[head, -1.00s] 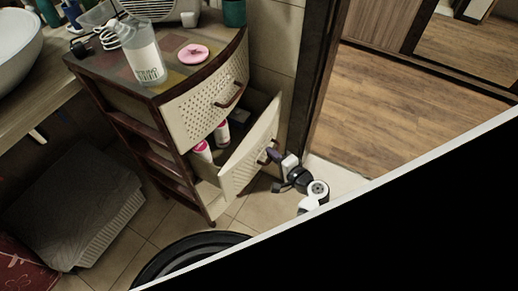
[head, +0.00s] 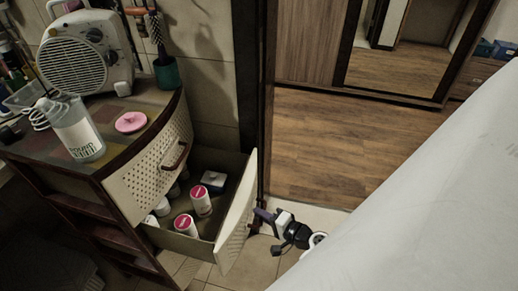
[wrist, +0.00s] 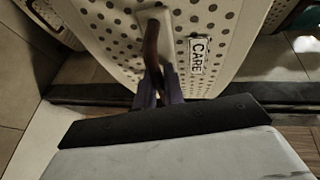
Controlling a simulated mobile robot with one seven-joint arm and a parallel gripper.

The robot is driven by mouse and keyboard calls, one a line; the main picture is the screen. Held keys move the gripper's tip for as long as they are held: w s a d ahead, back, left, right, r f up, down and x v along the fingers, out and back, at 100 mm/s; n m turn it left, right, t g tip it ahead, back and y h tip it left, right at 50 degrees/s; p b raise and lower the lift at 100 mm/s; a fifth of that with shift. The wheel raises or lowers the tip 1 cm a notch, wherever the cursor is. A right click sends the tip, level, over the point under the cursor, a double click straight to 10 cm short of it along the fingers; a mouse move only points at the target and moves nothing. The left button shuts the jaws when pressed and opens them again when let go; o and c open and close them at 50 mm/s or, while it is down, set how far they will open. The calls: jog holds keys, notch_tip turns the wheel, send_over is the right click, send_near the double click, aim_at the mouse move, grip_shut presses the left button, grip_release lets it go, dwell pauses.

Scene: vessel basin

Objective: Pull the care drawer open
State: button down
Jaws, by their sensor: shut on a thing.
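The care drawer (head: 236,222) is the lower drawer of a brown cabinet and stands well out from it in the head view. White containers with pink lids, such as one at its front (head: 186,225), and a dark box (head: 213,181) lie inside. In the wrist view its perforated cream front (wrist: 115,45) carries a CARE label (wrist: 197,57) and a brown curved handle (wrist: 151,45). My gripper (wrist: 158,90) is shut on the lower part of this handle. In the head view my gripper (head: 262,217) is at the drawer's front; the handle is hidden there.
The upper drawer (head: 155,170) is shut. On the cabinet top are a fan heater (head: 85,58), a clear bottle (head: 78,132), a pink disc (head: 131,122) and a green cup with a brush (head: 166,74). A dark door frame (head: 268,100) stands close beyond the open drawer.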

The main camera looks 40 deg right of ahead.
jog(key=c, duration=1.8)
grip_release()
jog(key=shift+o, duration=0.2)
jog(key=b+v, duration=0.2)
jog(key=v, duration=1.1)
jog(key=shift+s, duration=0.4)
